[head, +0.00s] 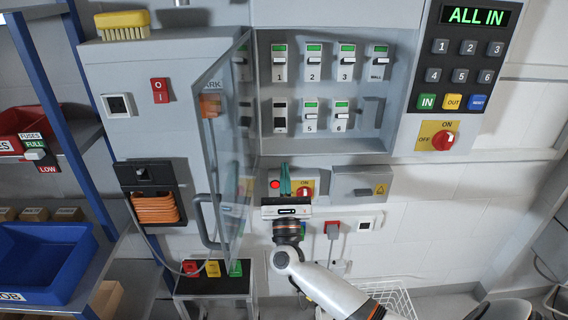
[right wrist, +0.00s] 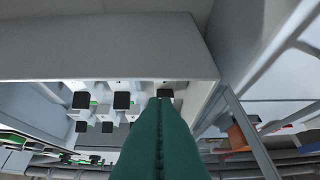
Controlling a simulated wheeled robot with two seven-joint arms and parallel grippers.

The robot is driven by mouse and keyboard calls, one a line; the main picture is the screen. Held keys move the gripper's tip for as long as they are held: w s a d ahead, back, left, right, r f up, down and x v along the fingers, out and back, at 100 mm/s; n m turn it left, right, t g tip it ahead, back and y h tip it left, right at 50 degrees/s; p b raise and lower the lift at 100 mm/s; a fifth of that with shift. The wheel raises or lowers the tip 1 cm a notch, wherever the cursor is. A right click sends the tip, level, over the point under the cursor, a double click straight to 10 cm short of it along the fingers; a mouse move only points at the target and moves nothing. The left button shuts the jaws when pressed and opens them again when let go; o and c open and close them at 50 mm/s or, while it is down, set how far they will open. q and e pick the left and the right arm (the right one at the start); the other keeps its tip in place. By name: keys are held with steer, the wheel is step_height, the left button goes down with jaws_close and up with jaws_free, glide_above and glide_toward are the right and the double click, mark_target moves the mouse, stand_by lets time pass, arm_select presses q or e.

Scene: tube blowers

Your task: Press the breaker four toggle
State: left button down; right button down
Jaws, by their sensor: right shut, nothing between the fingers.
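The breaker panel (head: 385,142) is an open grey cabinet with two rows of toggle breakers. Breaker four, by its place left of breaker 5, is the lower-row breaker (head: 280,116); its number is not readable. It shows a dark top, while breakers 5 (head: 311,117) and 6 (head: 341,117) show green. My right gripper (head: 285,166) is shut and empty, its green fingers pointing up just below the cabinet, below breaker four. In the right wrist view the closed fingers (right wrist: 157,102) stand before several black-tipped toggles (right wrist: 122,100); contact cannot be told. My left gripper is out of view.
A glass door (head: 228,150) stands open left of the breakers. Below the cabinet are a red-button control box (head: 275,184) and a grey warning box (head: 362,184). A keypad panel (head: 458,62) reading "ALL IN" is at the right.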

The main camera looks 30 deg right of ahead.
mark_target(283, 128)
steer(key=p+x, duration=0.2)
steer(key=x, duration=0.6)
steer(key=shift+d+p, duration=0.1)
steer(key=shift+p, duration=0.3)
steer(key=shift+r, duration=0.1)
steer(key=r+g+p, duration=0.1)
steer(key=p, duration=0.2)
steer(key=s+r+g+y+p, duration=0.1)
steer(key=p, duration=0.2)
steer(key=shift+s+a+g, duration=0.1)
steer(key=shift+a+g, duration=0.3)
steer(key=shift+s+r, duration=0.15)
steer(key=shift+r, duration=0.1)
steer(key=shift+a, duration=0.1)
